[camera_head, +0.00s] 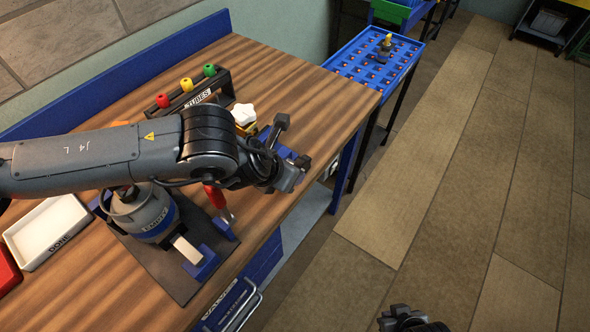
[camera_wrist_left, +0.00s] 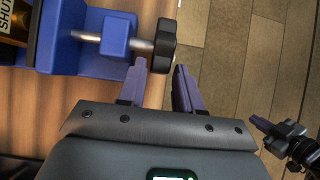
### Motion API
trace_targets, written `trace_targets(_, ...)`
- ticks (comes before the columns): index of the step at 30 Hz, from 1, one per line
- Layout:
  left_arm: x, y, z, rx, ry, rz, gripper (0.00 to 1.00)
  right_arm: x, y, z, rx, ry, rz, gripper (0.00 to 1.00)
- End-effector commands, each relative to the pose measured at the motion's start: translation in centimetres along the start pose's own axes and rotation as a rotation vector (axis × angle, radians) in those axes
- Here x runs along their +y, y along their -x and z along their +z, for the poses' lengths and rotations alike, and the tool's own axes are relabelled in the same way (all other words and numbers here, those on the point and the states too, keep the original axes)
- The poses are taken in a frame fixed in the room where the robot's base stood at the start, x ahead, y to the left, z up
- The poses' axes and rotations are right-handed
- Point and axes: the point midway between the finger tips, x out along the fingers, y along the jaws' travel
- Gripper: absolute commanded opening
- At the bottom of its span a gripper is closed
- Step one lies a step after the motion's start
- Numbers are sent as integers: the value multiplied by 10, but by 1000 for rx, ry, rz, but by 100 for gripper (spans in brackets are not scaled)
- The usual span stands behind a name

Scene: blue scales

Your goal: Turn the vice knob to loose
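In the left wrist view, the blue vice (camera_wrist_left: 92,40) stands at the table's edge, with a metal screw running right to a black lobed knob (camera_wrist_left: 161,46). My left gripper (camera_wrist_left: 160,77) is open, its two purple fingers apart. The knob lies just ahead of the gap between the fingertips; I cannot tell whether they touch it. In the head view, my left gripper (camera_head: 291,143) is over the table's right edge, and my arm and gripper hide most of the vice. My right gripper (camera_head: 408,320) is low over the floor, away from the table; its opening is unclear.
A grey canister (camera_head: 142,213) marked EMPTY stands left of the vice area on a dark plate. A red-handled tool (camera_head: 217,196) lies near my arm. A white tray (camera_head: 47,232) is at left. Right of the table is open floor.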

Motion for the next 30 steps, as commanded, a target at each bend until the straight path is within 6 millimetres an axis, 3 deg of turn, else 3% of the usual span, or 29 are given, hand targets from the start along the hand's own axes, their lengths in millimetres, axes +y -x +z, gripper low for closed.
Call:
trace_targets(6, 0, 38, 2, -3, -1, 0, 34, -1, 9, -3, 1, -4, -4, 0)
trace_targets(12, 0, 57, 1, -1, 1, -1, 34, -1, 12, -4, 1, -5, -4, 0)
trace_targets(30, 7, 61, -1, 11, -24, 18, 34, 2, 12, -4, 1, 6, 4, 0)
